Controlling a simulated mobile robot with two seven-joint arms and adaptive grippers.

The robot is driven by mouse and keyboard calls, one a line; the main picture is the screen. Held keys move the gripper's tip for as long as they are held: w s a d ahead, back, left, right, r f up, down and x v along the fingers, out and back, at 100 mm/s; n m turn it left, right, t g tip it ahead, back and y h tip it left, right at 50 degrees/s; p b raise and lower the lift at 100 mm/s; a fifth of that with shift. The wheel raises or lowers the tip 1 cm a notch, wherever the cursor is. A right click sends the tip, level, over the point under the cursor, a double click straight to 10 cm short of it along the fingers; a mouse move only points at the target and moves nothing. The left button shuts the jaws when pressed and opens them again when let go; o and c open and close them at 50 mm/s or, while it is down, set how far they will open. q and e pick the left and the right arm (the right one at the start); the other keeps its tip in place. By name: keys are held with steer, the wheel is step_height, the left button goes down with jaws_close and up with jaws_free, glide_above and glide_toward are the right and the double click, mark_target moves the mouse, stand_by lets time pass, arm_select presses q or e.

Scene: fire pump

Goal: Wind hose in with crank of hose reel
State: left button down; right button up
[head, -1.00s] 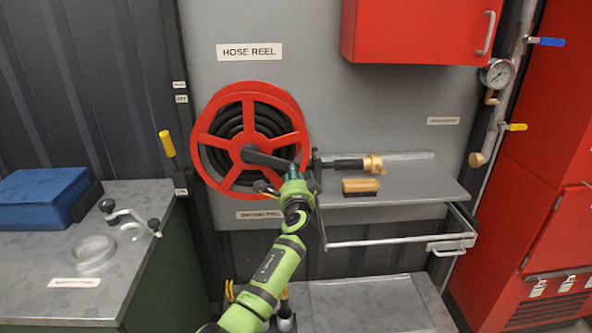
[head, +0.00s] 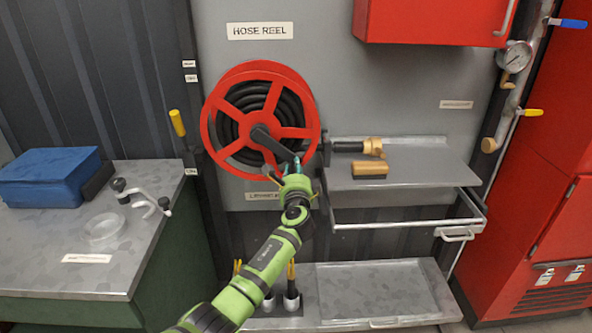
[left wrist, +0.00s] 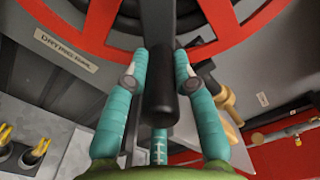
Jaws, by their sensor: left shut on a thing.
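The red hose reel (head: 229,146) with black hose (head: 291,107) wound inside it is on the grey wall panel. Its dark crank arm (head: 267,142) points down and right from the hub. My left gripper (head: 292,166) is at the outer end of the crank, near the reel's lower right rim. In the left wrist view, the teal fingers of my left gripper (left wrist: 160,75) are shut on the black crank handle (left wrist: 160,95), which lies between them. A brass hose nozzle (head: 374,147) lies on the shelf right of the reel. My right gripper is not in view.
A grey shelf (head: 425,168) with a brush (head: 370,169) is right of the reel, above an open drawer frame (head: 400,222). A bench with a blue box (head: 45,178) stands left. A red cabinet (head: 430,20) hangs upper right.

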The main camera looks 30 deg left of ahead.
arm_select(q)
steer(key=shift+s+a+f, duration=0.1)
steer(key=shift+a+f, duration=0.05)
steer(key=shift+a, duration=0.05)
steer(key=c, duration=1)
jaws_free()
steer(key=shift+s+d, duration=0.35)
steer(key=shift+s, duration=0.1)
steer(key=v, duration=1.1)
